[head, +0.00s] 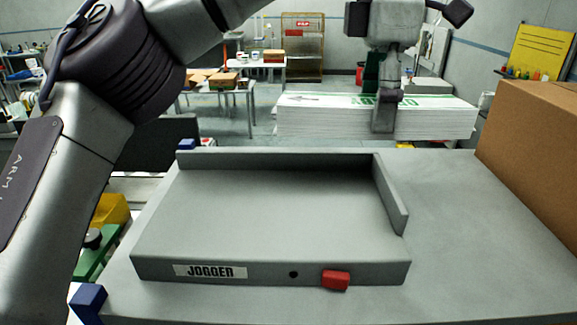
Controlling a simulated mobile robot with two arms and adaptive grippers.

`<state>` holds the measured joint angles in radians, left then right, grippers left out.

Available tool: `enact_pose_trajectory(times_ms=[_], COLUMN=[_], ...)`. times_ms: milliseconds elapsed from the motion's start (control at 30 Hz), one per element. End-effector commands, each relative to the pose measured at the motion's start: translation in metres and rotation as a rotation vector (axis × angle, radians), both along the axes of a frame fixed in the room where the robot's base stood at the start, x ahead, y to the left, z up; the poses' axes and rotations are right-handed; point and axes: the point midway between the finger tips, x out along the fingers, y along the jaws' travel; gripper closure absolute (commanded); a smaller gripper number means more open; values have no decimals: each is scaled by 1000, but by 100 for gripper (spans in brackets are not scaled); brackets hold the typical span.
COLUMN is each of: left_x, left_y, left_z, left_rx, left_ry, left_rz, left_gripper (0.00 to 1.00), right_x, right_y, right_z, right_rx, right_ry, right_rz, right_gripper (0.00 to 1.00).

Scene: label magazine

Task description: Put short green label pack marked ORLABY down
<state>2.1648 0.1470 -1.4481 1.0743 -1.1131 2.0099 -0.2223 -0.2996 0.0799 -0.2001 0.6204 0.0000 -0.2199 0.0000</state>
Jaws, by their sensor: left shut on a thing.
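My left gripper (383,104) comes down from the top of the head view. It is shut on the label pack (310,118), a thick white stack with green print and an arrow on top. One finger shows against the near side of the pack. The print is partly hidden by the gripper, so I cannot read it fully. The pack is held level, apart from the table, around its far edge. The grey jogger tray (270,269) is empty, with raised walls at the back and right. My right gripper is not in view.
The tray stands on a grey table (450,230), clear to the right of the tray. A large brown box (535,150) stands at the right edge. A red button (335,280) sits on the tray's front. Blue corner pieces (88,300) and a yellow thing (112,209) lie left.

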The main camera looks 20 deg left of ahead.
Motion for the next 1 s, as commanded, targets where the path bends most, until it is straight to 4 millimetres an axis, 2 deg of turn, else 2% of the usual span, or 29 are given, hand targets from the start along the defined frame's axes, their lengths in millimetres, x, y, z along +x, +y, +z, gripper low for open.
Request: enact_pose_trajectory(times_ms=[167, 500, 600, 833, 1000], left_x=[-3, -22, -26, -30, -31], left_y=[13, 86, 102, 114, 114], left_z=[-8, -51, -59, -73, -96], left_rx=[0, -1, -1, 0, 1], left_ry=[1, 2, 0, 0, 2], left_rz=[0, 2, 3, 1, 0], left_gripper=[87, 87, 87, 87, 87], right_x=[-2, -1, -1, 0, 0], right_y=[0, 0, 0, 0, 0], right_z=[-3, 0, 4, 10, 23], right_rx=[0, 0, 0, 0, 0], right_ry=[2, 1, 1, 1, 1], right_rz=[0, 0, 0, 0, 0], right_gripper=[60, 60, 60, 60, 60])
